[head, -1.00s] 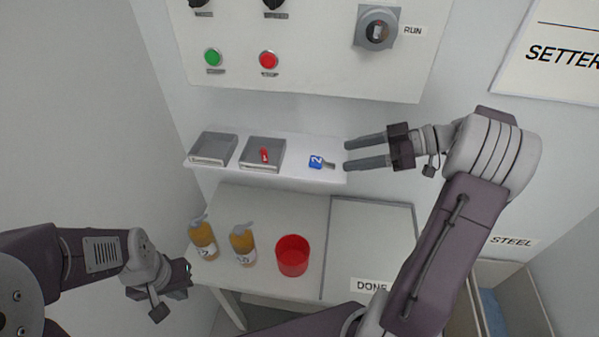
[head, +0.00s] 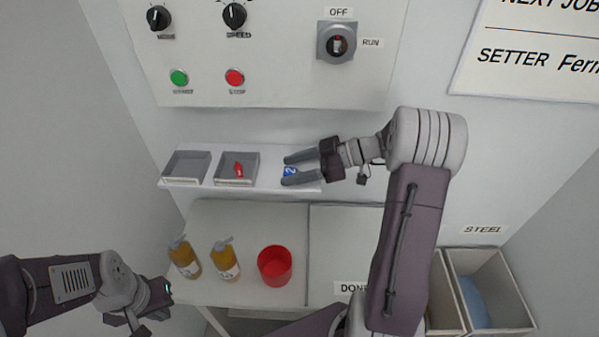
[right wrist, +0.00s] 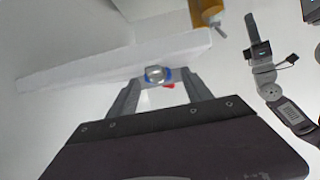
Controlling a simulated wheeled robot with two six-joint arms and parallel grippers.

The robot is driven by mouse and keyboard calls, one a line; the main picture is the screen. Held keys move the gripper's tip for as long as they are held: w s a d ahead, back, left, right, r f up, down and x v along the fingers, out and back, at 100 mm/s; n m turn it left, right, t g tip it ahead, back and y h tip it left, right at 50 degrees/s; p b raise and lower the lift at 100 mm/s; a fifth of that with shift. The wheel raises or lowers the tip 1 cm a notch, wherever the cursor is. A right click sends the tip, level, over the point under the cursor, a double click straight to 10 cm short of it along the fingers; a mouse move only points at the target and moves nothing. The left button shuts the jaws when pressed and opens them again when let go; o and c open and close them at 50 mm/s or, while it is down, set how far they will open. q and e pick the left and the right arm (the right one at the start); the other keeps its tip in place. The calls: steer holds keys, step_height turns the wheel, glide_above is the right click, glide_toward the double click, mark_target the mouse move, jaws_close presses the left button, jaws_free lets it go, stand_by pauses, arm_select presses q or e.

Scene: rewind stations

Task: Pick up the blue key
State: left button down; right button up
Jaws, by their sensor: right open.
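My right gripper (head: 287,169) is open at the shelf, one finger on either side of the key. In the right wrist view the key (right wrist: 158,74) shows between the fingertips, silver end towards the camera with blue behind it; I cannot tell whether the fingers touch it. My left gripper (head: 164,294) is at the lower left, well away from the shelf; its jaws are too small and dark to read.
Left of the key, a grey tray (head: 222,181) holds a red key (head: 239,169); another grey tray (head: 181,181) is empty. Two amber bottles and a red cup (head: 275,266) stand on the table below. The control panel (head: 290,85) is above.

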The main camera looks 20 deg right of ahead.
jaws_close()
steer(key=shift+r, duration=0.1)
